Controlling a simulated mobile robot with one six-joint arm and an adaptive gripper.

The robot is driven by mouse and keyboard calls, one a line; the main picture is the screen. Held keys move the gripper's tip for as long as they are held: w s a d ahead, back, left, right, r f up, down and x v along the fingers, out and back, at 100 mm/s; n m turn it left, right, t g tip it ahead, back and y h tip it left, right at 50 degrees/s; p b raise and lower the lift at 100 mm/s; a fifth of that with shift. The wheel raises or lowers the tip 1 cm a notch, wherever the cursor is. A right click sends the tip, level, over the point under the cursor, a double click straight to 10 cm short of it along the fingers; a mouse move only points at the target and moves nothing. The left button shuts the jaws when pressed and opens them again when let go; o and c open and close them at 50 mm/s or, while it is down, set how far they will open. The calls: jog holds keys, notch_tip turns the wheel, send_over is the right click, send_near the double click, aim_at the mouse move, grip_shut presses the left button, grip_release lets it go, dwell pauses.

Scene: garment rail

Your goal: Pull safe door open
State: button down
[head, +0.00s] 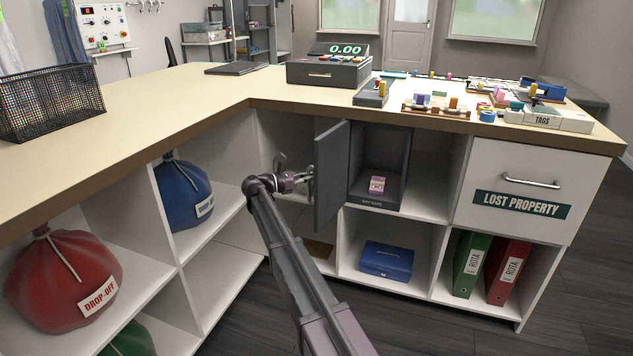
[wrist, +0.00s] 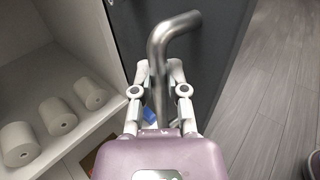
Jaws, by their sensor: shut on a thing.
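The safe (head: 383,160) is a dark grey box in the upper middle compartment under the counter. Its door (head: 331,172) stands swung open to the left, roughly edge-on in the head view. A small pink and purple item (head: 377,186) lies inside on the safe floor. My gripper (head: 307,179) is at the outer face of the door. In the wrist view my gripper (wrist: 160,95) is shut on the bent metal door handle (wrist: 168,40), with a finger on each side of its bar. The dark door face (wrist: 205,60) fills the area behind it.
White rolls (wrist: 55,115) stand on the shelf left of the handle. A blue cash box (head: 386,259) sits below the safe, and binders (head: 490,266) stand to the right. A blue bag (head: 183,192) is on the left shelf. Open floor (wrist: 275,90) lies right of the door.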

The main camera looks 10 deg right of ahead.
jog(key=shift+w+a, duration=0.2)
jog(key=shift+w, duration=0.3)
jog(key=shift+w+a, duration=0.2)
jog(key=shift+w, duration=0.25)
jog(key=c, duration=0.6)
grip_release()
jog(key=shift+d, duration=0.1)
jog(key=shift+c, duration=0.2)
jog(key=shift+a, duration=0.2)
jog(key=s+a, duration=0.1)
jog(key=a, duration=1)
jog(key=shift+s+a, duration=0.3)
jog(key=shift+s, duration=0.05)
